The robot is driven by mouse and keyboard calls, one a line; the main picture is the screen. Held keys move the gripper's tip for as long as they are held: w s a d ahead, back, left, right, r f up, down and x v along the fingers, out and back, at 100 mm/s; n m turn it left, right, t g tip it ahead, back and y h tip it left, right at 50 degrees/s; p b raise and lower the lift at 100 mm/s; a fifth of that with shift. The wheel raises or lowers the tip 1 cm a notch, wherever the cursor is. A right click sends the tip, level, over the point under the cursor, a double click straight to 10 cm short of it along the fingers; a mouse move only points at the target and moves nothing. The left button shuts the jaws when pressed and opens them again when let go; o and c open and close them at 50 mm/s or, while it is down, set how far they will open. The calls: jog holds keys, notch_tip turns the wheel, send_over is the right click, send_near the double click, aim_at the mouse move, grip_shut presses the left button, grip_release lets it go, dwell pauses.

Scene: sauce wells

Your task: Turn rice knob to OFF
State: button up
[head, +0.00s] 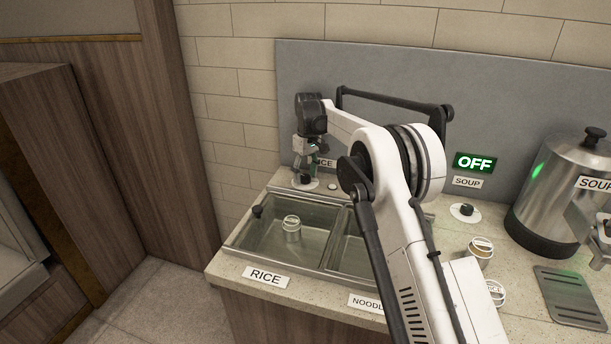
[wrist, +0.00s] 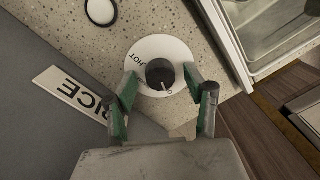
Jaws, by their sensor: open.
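The rice knob (wrist: 160,74) is a small black knob on a round white dial (wrist: 176,50) in the wrist view. HOT is printed at the dial's upper left, and a partly hidden letter shows at its lower right. A thin light mark on the knob points down toward that letter. My gripper (wrist: 161,80) is open, with one green-and-black finger on each side of the knob; contact cannot be told. In the head view my gripper (head: 306,163) points down over the dial (head: 305,184) at the back left, hiding most of the knob.
The RICE wall label (wrist: 72,96) is beside the dial. The rice well (head: 265,235) holds a small cup (head: 292,227). A lit green OFF sign (head: 475,163) hangs above the soup knob (head: 466,210). A steel soup pot (head: 560,190) stands at right.

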aim_at(307, 175)
notch_tip(307, 175, up, 12)
jog(key=shift+w+d+f, duration=0.2)
jog(key=shift+d, duration=0.05)
dwell(0.4)
jog(key=s+d+r+m+t, duration=0.2)
jog(key=s+d+r, duration=0.6)
jog(key=r, duration=0.3)
jog(key=s+d+r+m+t, duration=0.1)
jog(key=s+d+r, duration=0.25)
jog(key=s, duration=0.35)
jog(key=s+d+r+m+t, duration=0.1)
jog(key=s+d+r+m, duration=0.1)
jog(key=s+d, duration=0.35)
jog(key=s+d+f+m+t, duration=0.1)
jog(key=s+f, duration=0.3)
jog(key=s, duration=0.6)
jog(key=s+d+f+m+t, duration=0.1)
jog(key=s+d+f, duration=0.3)
jog(key=s, duration=0.6)
jog(key=s+d+f+m+t, duration=0.1)
jog(key=s+d+f+m, duration=0.1)
jog(key=s+f, duration=0.4)
jog(key=s, duration=0.5)
jog(key=shift+d+t, duration=0.3)
jog(key=shift+s, duration=0.1)
